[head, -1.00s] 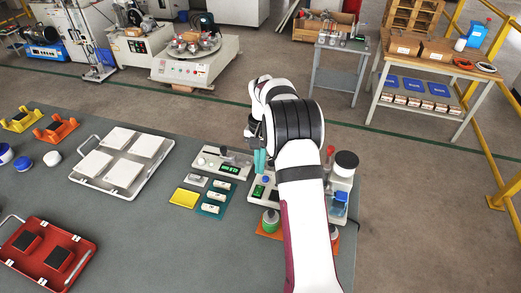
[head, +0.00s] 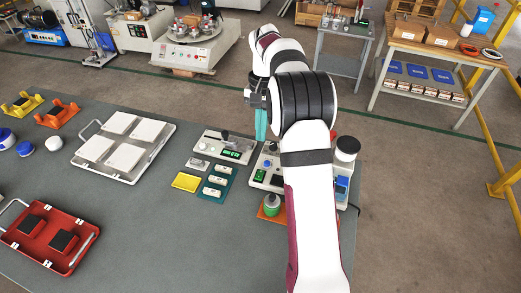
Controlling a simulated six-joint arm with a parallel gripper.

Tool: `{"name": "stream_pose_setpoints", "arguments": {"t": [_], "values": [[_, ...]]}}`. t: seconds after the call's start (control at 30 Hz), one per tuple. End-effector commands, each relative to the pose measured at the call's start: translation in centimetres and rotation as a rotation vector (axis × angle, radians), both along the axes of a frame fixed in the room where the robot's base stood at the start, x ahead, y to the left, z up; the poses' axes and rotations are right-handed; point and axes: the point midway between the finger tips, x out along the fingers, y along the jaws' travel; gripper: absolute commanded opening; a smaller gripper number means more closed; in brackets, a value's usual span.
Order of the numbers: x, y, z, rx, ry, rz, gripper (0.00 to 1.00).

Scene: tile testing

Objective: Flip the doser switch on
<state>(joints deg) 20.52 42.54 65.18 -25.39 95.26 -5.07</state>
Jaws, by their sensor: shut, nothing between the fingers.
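A white bench unit (head: 259,178) with a green display and a blue knob stands near the table's right end, partly hidden behind my arm. It seems to be the doser, but I cannot make out its switch. My gripper (head: 261,138) has teal fingers that are shut and empty, pointing down. The fingertips appear just above the back part of this unit; contact cannot be judged. A second white unit (head: 210,146) with a green display lies just left of it.
A white jar with a black lid (head: 346,152) and a blue container (head: 342,185) show right of my arm. A yellow pad (head: 186,181) and a teal tray (head: 213,194) lie left.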

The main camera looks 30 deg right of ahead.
Motion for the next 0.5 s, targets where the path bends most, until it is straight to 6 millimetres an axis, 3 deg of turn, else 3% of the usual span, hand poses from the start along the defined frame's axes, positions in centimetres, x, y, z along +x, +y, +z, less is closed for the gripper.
{"name": "stream_pose_setpoints", "arguments": {"t": [0.27, 0.5], "values": [[-0.1, 0.1, -1.0, 0.002, 0.003, 0.001, 0.0], [-0.6, 0.6, -5.9, 0.002, 0.005, 0.001, 0.0]]}}
